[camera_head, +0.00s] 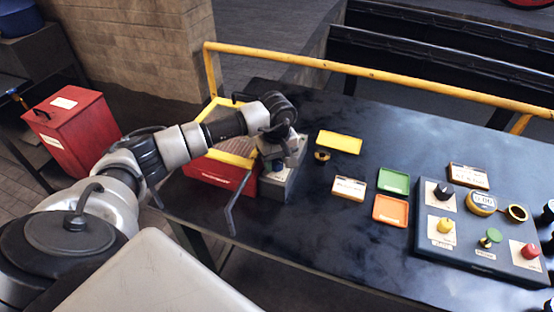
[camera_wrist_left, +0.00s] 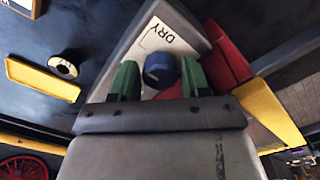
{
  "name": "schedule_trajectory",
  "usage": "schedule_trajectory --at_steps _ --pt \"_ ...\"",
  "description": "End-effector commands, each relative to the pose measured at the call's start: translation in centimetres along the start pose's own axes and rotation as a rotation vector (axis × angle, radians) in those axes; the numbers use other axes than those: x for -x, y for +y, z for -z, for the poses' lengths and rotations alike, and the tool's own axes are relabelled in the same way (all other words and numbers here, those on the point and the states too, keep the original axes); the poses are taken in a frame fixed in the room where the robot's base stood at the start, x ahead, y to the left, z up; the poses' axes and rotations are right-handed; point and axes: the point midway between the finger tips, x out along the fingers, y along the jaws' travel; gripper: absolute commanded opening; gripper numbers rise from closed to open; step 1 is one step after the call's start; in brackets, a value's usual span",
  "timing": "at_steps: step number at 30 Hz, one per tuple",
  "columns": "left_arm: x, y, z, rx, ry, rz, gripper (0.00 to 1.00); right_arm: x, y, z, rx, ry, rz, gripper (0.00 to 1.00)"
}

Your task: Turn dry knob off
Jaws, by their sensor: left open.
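The dry knob is a dark blue round knob (camera_wrist_left: 159,70) on a grey box with a white plate (camera_wrist_left: 170,35) marked "DRY". In the left wrist view my left gripper (camera_wrist_left: 158,78) is open, with one green finger on each side of the knob. I cannot tell whether the fingers touch it. In the head view the left gripper (camera_head: 277,160) reaches down over the grey box (camera_head: 283,183), and the knob is mostly hidden under it. My right gripper is not in view.
A red and yellow bin (camera_head: 215,172) stands against the box's left side. To the right on the dark table (camera_head: 330,220) lie a yellow tray (camera_head: 339,142), a green tray (camera_head: 393,181) and an orange tray (camera_head: 390,210). A control panel (camera_head: 465,240) with several knobs stands farther right. A yellow rail (camera_head: 400,80) runs behind.

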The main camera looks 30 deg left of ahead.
Motion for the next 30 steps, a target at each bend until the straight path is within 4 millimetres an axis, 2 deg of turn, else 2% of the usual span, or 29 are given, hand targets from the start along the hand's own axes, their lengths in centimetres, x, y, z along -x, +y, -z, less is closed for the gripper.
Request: schedule_trajectory --at_steps 2,8,20,30 --pt "0.0 0.0 0.0 0.0 0.0 0.0 0.43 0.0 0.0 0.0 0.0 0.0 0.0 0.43" --pt "0.0 0.0 0.0 0.0 -0.001 0.0 0.13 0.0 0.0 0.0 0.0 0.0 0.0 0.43" --pt "-0.1 0.0 0.0 0.077 -0.001 0.001 0.12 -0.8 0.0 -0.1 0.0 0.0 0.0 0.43" --pt "-0.2 0.0 0.0 0.346 0.0 -0.001 0.12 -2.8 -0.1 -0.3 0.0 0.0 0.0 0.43"
